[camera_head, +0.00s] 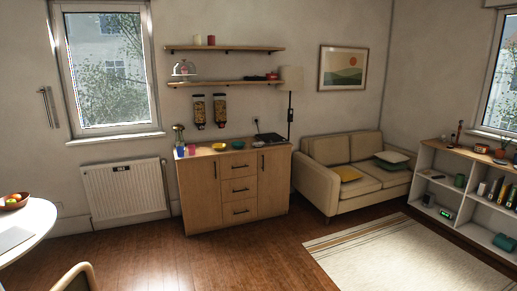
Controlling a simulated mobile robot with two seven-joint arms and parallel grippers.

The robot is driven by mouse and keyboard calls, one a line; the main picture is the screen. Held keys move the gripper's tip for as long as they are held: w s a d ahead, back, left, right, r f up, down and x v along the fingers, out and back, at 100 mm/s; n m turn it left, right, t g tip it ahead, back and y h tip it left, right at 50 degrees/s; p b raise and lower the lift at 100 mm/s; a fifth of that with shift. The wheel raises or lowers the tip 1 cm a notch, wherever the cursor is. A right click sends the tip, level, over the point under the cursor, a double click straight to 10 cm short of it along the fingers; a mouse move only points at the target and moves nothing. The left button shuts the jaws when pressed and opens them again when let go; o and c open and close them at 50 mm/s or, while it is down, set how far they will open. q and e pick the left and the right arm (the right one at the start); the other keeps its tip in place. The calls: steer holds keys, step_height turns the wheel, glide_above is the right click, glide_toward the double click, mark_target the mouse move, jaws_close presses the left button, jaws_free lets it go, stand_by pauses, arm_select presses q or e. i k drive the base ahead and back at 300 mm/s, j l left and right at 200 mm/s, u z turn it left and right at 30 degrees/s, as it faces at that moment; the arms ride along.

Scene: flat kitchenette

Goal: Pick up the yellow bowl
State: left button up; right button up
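The yellow bowl (219,146) is small in view and sits on top of the wooden cabinet (207,190) against the far wall. A green bowl (238,144) stands to its right, and blue and pink cups stand to its left. Neither of my grippers shows in the head view. The bowl is well across the room from me, and nothing touches it that I can see.
A white round table (38,216) with a fruit bowl (14,201) is at the left, with a chair (76,279) in front. A beige sofa (330,178) and a striped rug (385,252) are to the right. Wooden floor (200,262) before the cabinet is clear.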

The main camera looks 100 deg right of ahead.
mark_target(218, 146)
steer(key=z, duration=3.1)
